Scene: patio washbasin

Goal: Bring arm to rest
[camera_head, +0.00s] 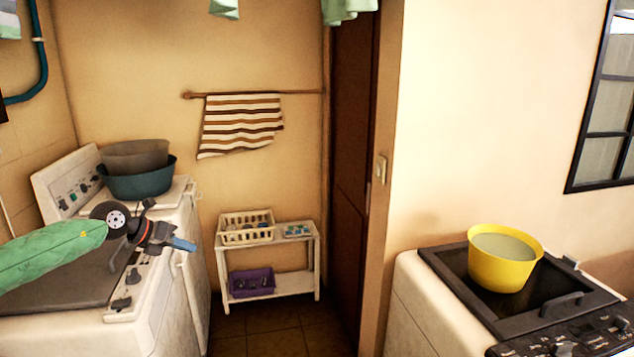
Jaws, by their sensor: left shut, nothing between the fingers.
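My left arm comes in from the left, its forearm green and its wrist joint black. My left gripper (182,243) is at the end of it, pointing right, in front of the white washing machine (190,220) at the left. The gripper is shut with nothing in it, and it holds clear of the basins behind it. My right arm and gripper are not in view.
A teal basin (140,184) with a grey basin (135,160) in it stands on the left machine. A yellow bucket (497,272) stands on the right washer (420,290). A white shelf (270,283) stands at the back wall; floor shows before it.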

